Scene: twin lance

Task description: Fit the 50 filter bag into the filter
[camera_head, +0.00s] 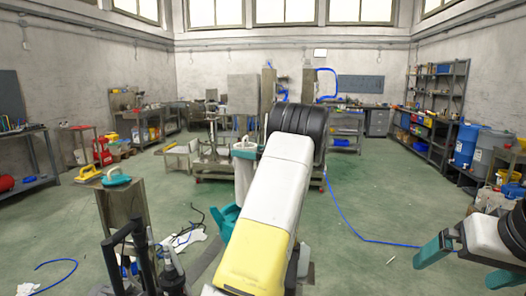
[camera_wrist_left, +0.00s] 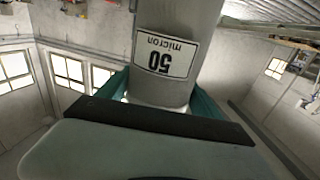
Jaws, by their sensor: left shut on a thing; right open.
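A grey filter bag (camera_wrist_left: 175,60) fills the middle of the left wrist view, with a white label reading "50 micron", upside down in the picture. The teal fingers of my left gripper (camera_wrist_left: 163,97) are shut on it, one on each side. In the head view my left arm hides most of that gripper; a pale upright cylinder (camera_head: 243,178) beside the arm appears to be the bag. My right gripper (camera_head: 466,263) is open and empty at the lower right. I cannot make out the filter for certain.
A metal post (camera_head: 130,212) with a teal round piece (camera_head: 117,178) on top stands at left. A blue hose (camera_head: 350,225) lies on the floor at right. The floor at centre right is mostly clear.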

